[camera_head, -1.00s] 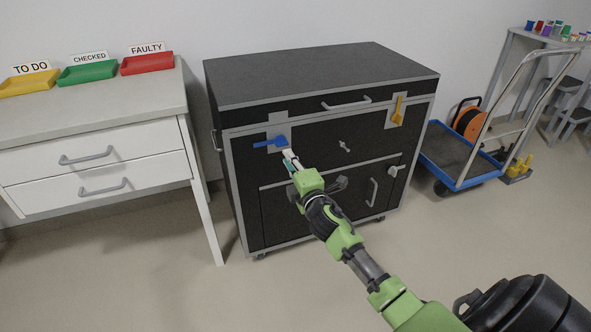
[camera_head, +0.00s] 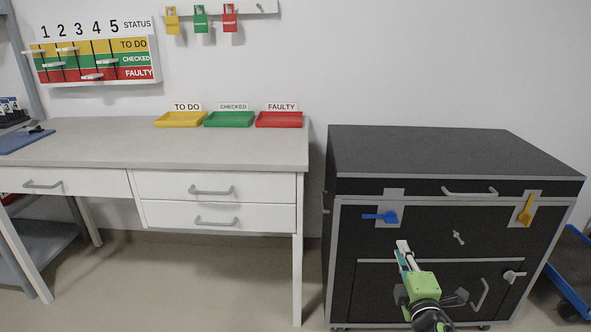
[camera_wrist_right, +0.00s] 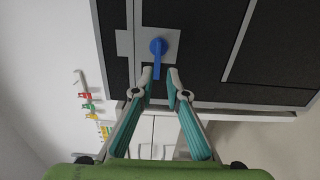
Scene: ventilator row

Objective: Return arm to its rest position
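My right gripper (camera_head: 403,248) is in front of the black cabinet, below and to the right of the blue lever (camera_head: 380,216) in the head view. In the right wrist view, the gripper (camera_wrist_right: 160,74) has its two teal-padded fingers apart with nothing held. The blue lever (camera_wrist_right: 157,55) shows beyond the gap between the fingertips; it looks clear of them. In the head view the lever lies sideways, its thin end pointing left. My right arm reaches in from the bottom edge. My left arm and gripper are not in view.
The black cabinet (camera_head: 440,150) also has a yellow lever (camera_head: 526,210) and several grey handles. A white desk (camera_head: 80,140) with yellow, green and red trays stands to the left. A blue trolley (camera_head: 570,285) is at the right edge. Floor shows between desk and cabinet.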

